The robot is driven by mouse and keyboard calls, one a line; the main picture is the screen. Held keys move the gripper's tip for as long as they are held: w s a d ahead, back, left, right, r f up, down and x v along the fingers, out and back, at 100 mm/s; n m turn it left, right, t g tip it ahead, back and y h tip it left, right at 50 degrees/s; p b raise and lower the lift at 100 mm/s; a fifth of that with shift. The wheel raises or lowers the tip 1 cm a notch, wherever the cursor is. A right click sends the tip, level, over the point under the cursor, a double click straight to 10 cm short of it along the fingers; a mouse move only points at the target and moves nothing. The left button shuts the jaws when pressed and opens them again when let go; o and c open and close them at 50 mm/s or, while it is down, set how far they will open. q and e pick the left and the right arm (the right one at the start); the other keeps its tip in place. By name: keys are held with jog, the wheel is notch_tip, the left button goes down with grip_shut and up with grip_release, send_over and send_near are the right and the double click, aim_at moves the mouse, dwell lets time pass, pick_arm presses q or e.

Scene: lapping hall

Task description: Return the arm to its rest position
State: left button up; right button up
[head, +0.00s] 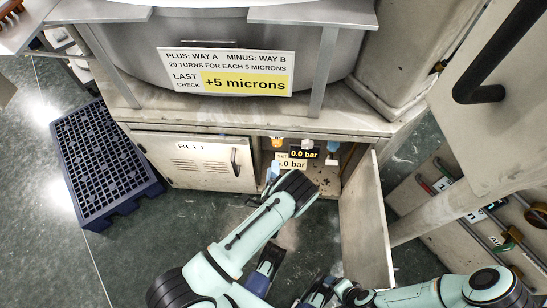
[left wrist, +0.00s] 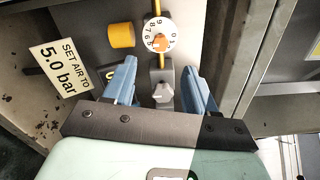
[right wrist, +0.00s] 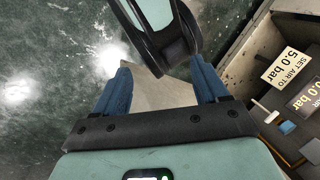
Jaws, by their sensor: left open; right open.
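My left arm reaches into the open cabinet below the machine in the head view, with its gripper (head: 301,167) at the opening. In the left wrist view, the left gripper (left wrist: 159,66) is open. A pale star-shaped knob (left wrist: 162,92) shows between its fingers, with gaps on both sides. A white numbered dial (left wrist: 160,36) with an orange centre and a yellow knob (left wrist: 121,35) sit beyond the fingertips. My right gripper (right wrist: 160,65) is open and empty over the floor in the right wrist view. My left arm crosses the top of that view.
The open cabinet door (head: 366,225) stands right of my left arm. A "SET AIR TO 5.0 bar" label (left wrist: 60,67) is beside the knobs. A 0.0 bar display (head: 304,154) shows inside. A blue pallet (head: 100,160) lies left; floor (head: 160,235) between is clear.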

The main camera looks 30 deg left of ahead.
pick_arm(q)
jog(key=shift+s+d, duration=0.35)
jog(key=shift+s, duration=0.3)
